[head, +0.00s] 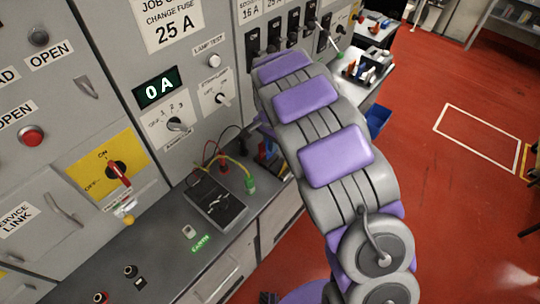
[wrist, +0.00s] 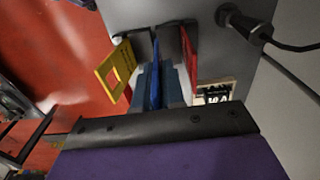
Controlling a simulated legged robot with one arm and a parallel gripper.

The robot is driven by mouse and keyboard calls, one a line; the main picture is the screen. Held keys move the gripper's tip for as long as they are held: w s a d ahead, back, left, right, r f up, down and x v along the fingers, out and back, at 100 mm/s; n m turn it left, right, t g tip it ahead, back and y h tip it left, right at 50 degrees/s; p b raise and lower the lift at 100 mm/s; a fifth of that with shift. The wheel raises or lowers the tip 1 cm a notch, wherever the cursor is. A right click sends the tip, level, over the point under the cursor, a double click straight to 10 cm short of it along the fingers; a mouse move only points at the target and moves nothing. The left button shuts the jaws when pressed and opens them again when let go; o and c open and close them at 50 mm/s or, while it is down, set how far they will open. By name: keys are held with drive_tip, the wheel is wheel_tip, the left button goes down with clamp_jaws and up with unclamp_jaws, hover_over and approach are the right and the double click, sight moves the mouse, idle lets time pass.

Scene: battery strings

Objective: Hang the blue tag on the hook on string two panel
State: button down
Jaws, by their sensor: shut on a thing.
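In the wrist view my gripper (wrist: 160,88) is shut on the blue tag (wrist: 155,70), which stands edge-on between its two grey-blue fingers. A yellow tag (wrist: 112,72) hangs just left of the fingers, and a red tag (wrist: 190,58) is just right of them. All three are close against a grey surface. Whether the blue tag still touches a peg there cannot be told. In the head view my arm hides the gripper. I cannot make out the hook on the string two panel in either view.
A grey panel wall with switches and a 0 A display (head: 158,88) fills the left. A bench (head: 150,255) below holds a black meter (head: 215,200) with leads. A trolley (head: 372,78) with coloured items stands beyond my arm. The red floor (head: 440,210) at right is mostly clear.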

drive_tip(key=d+f, duration=0.2)
drive_tip(key=f, duration=0.1)
drive_tip(key=shift+f, duration=0.1)
wheel_tip(320, 180, down, 2)
drive_tip(key=shift+a+b, duration=0.15)
drive_tip(key=shift+b, duration=0.25)
drive_tip(key=shift+s+a+f, duration=0.2)
drive_tip(key=shift+a+f, duration=0.25)
drive_tip(key=c, duration=1.7)
unclamp_jaws()
drive_tip(key=shift+w+a+f, duration=0.1)
drive_tip(key=shift+w+f, duration=0.05)
drive_tip(key=shift+w, duration=0.15)
drive_tip(key=o, duration=0.3)
drive_tip(key=shift+a, duration=0.1)
drive_tip(key=shift+o, duration=0.9)
drive_tip(key=shift+s+r, duration=0.1)
drive_tip(key=shift+r, duration=0.1)
drive_tip(key=shift+d, duration=0.4)
wheel_tip(320, 180, up, 12)
drive_tip(key=p, duration=0.2)
drive_tip(key=shift+a, duration=0.15)
